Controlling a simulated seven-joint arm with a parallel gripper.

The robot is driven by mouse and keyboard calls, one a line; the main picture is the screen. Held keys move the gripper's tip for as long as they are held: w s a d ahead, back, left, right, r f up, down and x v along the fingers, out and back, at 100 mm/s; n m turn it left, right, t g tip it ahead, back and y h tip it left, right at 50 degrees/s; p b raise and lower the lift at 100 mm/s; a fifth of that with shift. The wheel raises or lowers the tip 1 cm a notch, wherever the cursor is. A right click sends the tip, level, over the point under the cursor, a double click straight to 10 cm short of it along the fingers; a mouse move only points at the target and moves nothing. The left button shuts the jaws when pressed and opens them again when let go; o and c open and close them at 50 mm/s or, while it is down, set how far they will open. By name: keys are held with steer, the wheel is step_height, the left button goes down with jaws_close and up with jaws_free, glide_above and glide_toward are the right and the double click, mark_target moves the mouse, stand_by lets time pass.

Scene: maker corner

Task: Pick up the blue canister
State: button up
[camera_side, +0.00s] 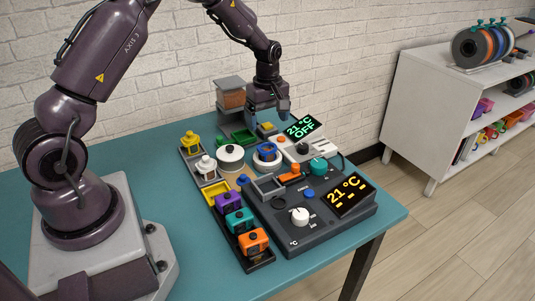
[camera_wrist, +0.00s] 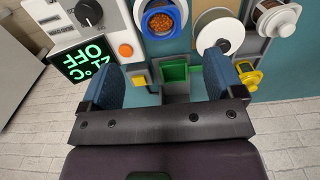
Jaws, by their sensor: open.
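The blue canister (camera_side: 267,153) appears to be the open round blue vessel on the grey-white machine. In the wrist view the blue canister (camera_wrist: 146,22) is at the top centre, its rim around orange-brown pellets. My gripper (camera_side: 268,113) is open and empty. It hangs above the back of the machine, behind the canister. In the wrist view my gripper (camera_wrist: 163,78) has its blue-grey fingers spread either side of a green tray (camera_wrist: 174,72), with the canister beyond the fingertips. Nothing is between the fingers at their height that I can see touching them.
A white round lid (camera_side: 231,157) is left of the canister. Yellow (camera_side: 190,141) and white (camera_side: 206,165) canisters stand at the left. Purple (camera_side: 228,201), teal (camera_side: 239,220) and orange (camera_side: 254,241) ones stand in front. The teal table (camera_side: 125,152) is clear at back left.

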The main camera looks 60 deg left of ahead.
mark_target(267, 147)
step_height(267, 147, down, 10)
steer(key=shift+s+a+r, duration=0.1)
steer(key=shift+a+r, duration=0.05)
stand_by(0.3)
steer(key=c, duration=1)
